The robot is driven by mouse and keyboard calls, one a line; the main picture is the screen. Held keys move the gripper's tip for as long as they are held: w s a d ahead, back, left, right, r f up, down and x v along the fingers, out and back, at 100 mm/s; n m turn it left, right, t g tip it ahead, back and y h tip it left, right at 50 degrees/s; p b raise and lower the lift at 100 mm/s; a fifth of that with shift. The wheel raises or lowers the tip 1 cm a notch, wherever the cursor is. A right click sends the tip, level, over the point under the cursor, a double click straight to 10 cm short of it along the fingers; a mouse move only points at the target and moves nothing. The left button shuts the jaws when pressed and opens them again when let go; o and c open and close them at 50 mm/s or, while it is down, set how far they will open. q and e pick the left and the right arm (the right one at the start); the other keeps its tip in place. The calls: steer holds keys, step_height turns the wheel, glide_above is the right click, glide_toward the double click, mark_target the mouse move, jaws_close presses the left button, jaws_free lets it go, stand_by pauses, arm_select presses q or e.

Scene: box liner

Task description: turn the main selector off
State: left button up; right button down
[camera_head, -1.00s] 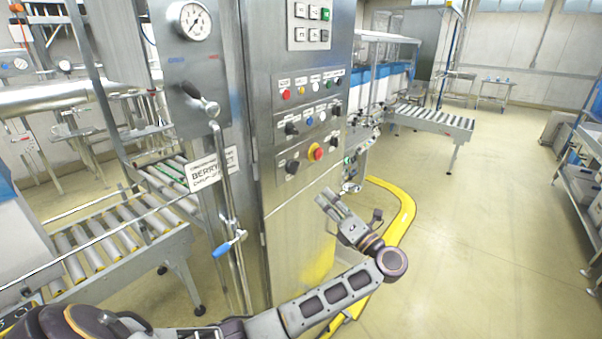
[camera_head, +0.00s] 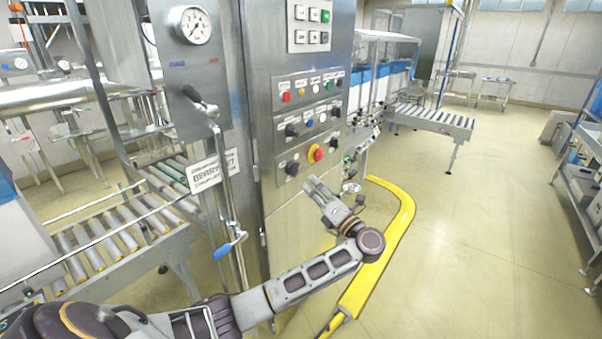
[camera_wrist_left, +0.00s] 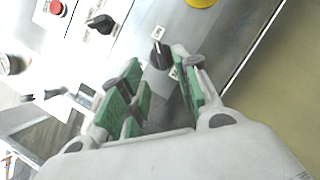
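The steel control panel (camera_head: 306,110) carries several black selector knobs. I cannot read which label marks the main selector. My left gripper (camera_head: 314,184) is just below and right of that lowest-row selector. In the left wrist view, the gripper (camera_wrist_left: 160,72) is open, its green-padded fingers apart. The same black selector (camera_wrist_left: 159,55) shows beyond and between the fingertips, apparently untouched. A second black knob (camera_wrist_left: 100,23) shows further up and left.
A lever with a blue handle (camera_head: 229,246) hangs left of the panel, beneath a pressure gauge (camera_head: 191,25). A yellow floor rail (camera_head: 385,262) curves right of the cabinet. Roller conveyors (camera_head: 118,233) stand at left.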

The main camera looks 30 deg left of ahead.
mark_target(298, 170)
arm_select(q)
steer(key=p+x, duration=0.1)
steer(key=x, duration=0.4)
steer(key=shift+w+a+r, duration=0.1)
steer(key=shift+a, duration=0.15)
steer(key=shift+w+a+r, duration=0.15)
steer(key=shift+w+a, duration=0.05)
steer(key=shift+a, duration=0.35)
steer(key=shift+w+a, duration=0.1)
steer(key=shift+a, duration=0.2)
arm_select(e)
steer(key=shift+s+a+r, duration=0.2)
steer(key=shift+a+r, duration=0.1)
steer(key=shift+a, duration=0.3)
steer(key=shift+s+a+r, duration=0.15)
steer(key=shift+a+r, duration=0.1)
steer(key=shift+a, duration=0.3)
arm_select(q)
steer(key=shift+c, duration=0.5)
arm_select(e)
steer(key=shift+d, duration=0.15)
arm_select(q)
jaws_close()
arm_select(e)
steer(key=shift+w+d, duration=0.1)
steer(key=shift+d, duration=0.6)
